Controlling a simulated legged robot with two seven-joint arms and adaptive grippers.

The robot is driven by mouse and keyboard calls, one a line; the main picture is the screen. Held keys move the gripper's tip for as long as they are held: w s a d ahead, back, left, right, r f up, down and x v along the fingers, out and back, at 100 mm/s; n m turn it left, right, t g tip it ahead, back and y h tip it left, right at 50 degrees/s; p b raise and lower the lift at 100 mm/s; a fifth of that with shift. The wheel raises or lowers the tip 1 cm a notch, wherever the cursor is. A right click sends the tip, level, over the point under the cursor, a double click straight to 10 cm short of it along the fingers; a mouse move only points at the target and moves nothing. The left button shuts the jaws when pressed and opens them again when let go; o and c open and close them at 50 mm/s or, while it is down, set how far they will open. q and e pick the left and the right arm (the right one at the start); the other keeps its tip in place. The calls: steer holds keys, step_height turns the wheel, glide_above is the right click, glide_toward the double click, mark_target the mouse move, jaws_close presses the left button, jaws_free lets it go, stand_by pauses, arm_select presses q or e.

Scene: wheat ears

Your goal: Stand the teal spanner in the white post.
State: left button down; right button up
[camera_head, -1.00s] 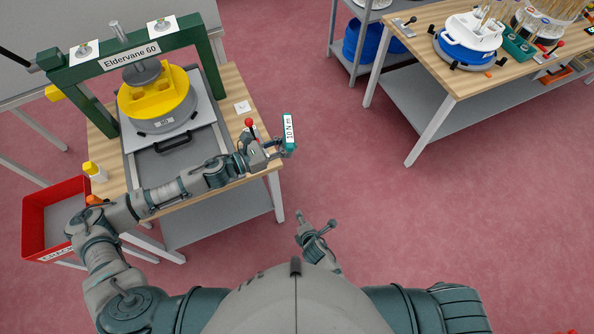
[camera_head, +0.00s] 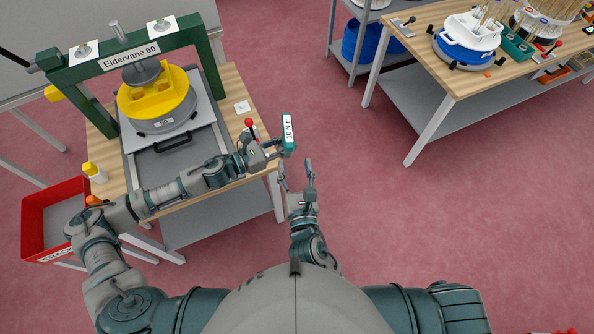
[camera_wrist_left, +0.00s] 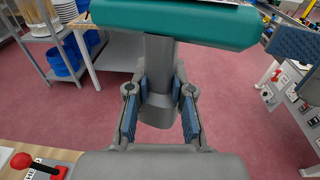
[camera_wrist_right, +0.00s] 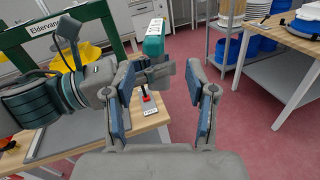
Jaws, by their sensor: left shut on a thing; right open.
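The teal spanner (camera_head: 289,146), labelled "10 N m", is held above the near right corner of the left table. My left gripper (camera_head: 275,149) is shut on its grey shaft. In the left wrist view, the shaft (camera_wrist_left: 159,60) stands between the blue-padded jaws (camera_wrist_left: 160,100), with the teal body (camera_wrist_left: 180,22) above. My right gripper (camera_head: 297,173) is open and empty, just below the spanner. In the right wrist view, the spanner (camera_wrist_right: 154,38) shows beyond and between the open fingers (camera_wrist_right: 161,85). I cannot make out the white post clearly.
The left table (camera_head: 232,84) carries a green press frame (camera_head: 82,107) labelled "Eldervane 60", a yellow-topped pot (camera_head: 160,105) and a red-knobbed lever (camera_head: 249,123). A red bin (camera_head: 34,220) stands left. Another table (camera_head: 455,85) stands far right. Open floor lies between the tables.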

mark_target(290, 133)
arm_select(q)
steer(key=shift+a, duration=0.35)
arm_select(e)
steer(key=w, duration=0.2)
steer(key=w+a, duration=0.1)
steer(key=w, duration=0.2)
steer(key=shift+w+a, duration=0.2)
steer(key=shift+w, duration=0.05)
arm_select(q)
steer(key=shift+d, duration=0.35)
arm_select(e)
steer(key=w, duration=0.4)
steer(key=shift+d, duration=0.1)
arm_select(q)
steer(key=shift+d, duration=0.2)
arm_select(e)
steer(key=shift+w+d, duration=0.15)
steer(key=shift+w, duration=0.4)
arm_select(q)
steer(key=shift+a, duration=0.1)
arm_select(e)
steer(key=shift+w, duration=0.1)
arm_select(q)
steer(key=shift+a, duration=0.1)
arm_select(e)
steer(key=shift+a, duration=0.2)
